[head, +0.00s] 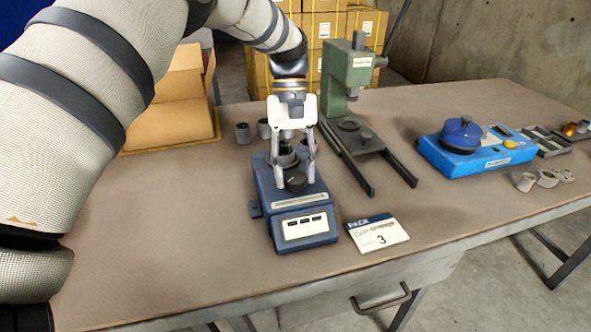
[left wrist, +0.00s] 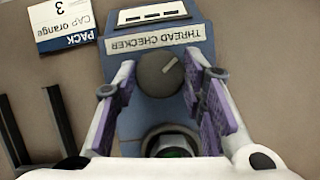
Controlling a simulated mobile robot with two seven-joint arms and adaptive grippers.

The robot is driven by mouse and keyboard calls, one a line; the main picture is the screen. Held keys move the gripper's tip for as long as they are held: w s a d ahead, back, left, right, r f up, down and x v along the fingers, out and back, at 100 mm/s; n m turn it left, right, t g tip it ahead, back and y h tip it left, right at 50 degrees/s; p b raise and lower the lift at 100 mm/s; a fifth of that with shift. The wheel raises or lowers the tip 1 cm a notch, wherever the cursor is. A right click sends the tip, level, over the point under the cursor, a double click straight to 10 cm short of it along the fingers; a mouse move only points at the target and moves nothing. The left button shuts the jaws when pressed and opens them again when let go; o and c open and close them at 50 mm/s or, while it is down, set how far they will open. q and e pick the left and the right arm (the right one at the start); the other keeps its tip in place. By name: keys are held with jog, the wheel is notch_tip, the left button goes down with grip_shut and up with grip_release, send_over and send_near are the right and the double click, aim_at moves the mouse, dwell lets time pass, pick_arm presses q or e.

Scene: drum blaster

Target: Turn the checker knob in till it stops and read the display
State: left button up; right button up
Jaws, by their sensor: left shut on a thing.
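The blue thread checker (head: 266,192) stands on the table, its front panel facing me. The display (head: 305,225) is a pale panel with three small dark windows; I cannot read anything on it. The dark round knob (head: 296,182) sits on top, behind the label strip. In the left wrist view the knob (left wrist: 160,74) has a pale pointer line aimed toward the upper right. My left gripper (head: 293,172) comes down from above, shut on the knob with one finger on each side. A dark round socket (left wrist: 170,143) lies behind the knob, between the fingers. My right gripper is not in view.
A card (head: 378,234) reading "PACK", "CAP orange" and "3" lies right of the checker. A green press (head: 347,75) with dark rails stands behind right. A blue device (head: 475,150) and loose caps lie farther right. Grey parts (head: 243,133) stand behind left. The table's front left is clear.

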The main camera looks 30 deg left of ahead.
pick_arm(q)
jog(key=m, duration=0.2)
jog(key=m+g+y, duration=0.1)
jog(key=m, duration=0.1)
jog(key=shift+d+f+m, duration=0.1)
jog(key=shift+d+m, duration=0.05)
jog(key=shift+m, duration=0.15)
jog(key=m+y, duration=0.2)
jog(key=m, duration=0.3)
jog(key=shift+d, duration=0.1)
dwell(0.9)
jog(key=o, duration=1.1)
jog(key=shift+w, duration=0.1)
jog(key=v, duration=0.7)
jog(key=shift+d+r, duration=0.15)
jog(key=shift+r, duration=0.15)
